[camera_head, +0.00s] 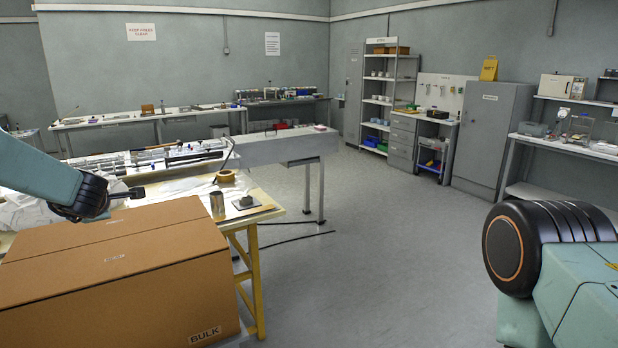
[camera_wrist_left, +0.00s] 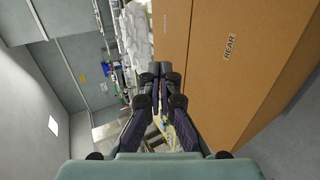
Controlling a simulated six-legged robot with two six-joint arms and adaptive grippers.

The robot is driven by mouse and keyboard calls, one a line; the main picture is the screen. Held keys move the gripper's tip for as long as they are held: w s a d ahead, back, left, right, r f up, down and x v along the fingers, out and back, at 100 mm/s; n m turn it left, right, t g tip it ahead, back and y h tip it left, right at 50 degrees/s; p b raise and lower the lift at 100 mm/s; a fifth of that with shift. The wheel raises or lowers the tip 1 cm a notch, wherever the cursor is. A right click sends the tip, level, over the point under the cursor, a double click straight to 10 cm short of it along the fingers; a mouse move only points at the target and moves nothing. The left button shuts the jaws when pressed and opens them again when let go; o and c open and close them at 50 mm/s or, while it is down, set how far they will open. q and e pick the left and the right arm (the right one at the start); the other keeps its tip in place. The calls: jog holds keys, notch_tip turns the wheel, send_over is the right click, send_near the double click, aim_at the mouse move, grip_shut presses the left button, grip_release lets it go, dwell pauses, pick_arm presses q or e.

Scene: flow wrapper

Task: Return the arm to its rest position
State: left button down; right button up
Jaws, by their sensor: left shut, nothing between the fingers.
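My left arm comes in from the left in the head view, above and behind a large cardboard box. My left gripper (camera_head: 135,193) is small and dark there, near the far edge of the box. In the left wrist view my left gripper (camera_wrist_left: 160,68) points ahead with its fingertips together and nothing between them. The box side marked "REAR" fills the right of that view, close beside the fingers; I cannot tell whether they touch. At the right of the head view part of my right arm shows, but its gripper is out of frame.
The cardboard box (camera_head: 110,265) marked "BULK" stands front left. Behind it a yellow-legged table (camera_head: 262,212) bears a tape roll (camera_head: 225,177), a metal cup (camera_head: 217,203) and wrap film. A flow wrapper (camera_head: 285,147) stands beyond. Open floor (camera_head: 390,240) lies to the right.

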pick_arm(q)
jog(key=s+d+f+m+g+h+b, duration=0.1)
jog(key=s+d+f+m+b, duration=0.1)
jog(key=s+d+f+m, duration=0.65)
jog(key=s+d+f+m+g+h+b, duration=0.1)
jog(key=s+d+f+m, duration=0.2)
jog(key=s+f, duration=0.55)
jog(key=s+d+f+m+g+h+b, duration=0.15)
jog(key=s+d+f+m, duration=0.35)
jog(key=f, duration=0.7)
jog(key=s+d+f+m+g+h+b, duration=0.1)
jog(key=s+d+f+m+g+b, duration=0.1)
jog(key=s+f, duration=0.4)
jog(key=s+d+f+m+g+h+b, duration=0.1)
jog(key=s+f, duration=0.5)
jog(key=s, duration=0.9)
jog(key=s+d+f+m+g+h+b, duration=0.1)
jog(key=s+d+f+m+g+b, duration=0.3)
jog(key=s, duration=0.7)
jog(key=shift+d+f+b, duration=0.5)
jog(key=shift+d+f, duration=0.4)
jog(key=shift+d, duration=0.25)
pick_arm(e)
notch_tip(320, 180, down, 13)
jog(key=shift+s+d+r, duration=0.2)
jog(key=shift+d, duration=0.1)
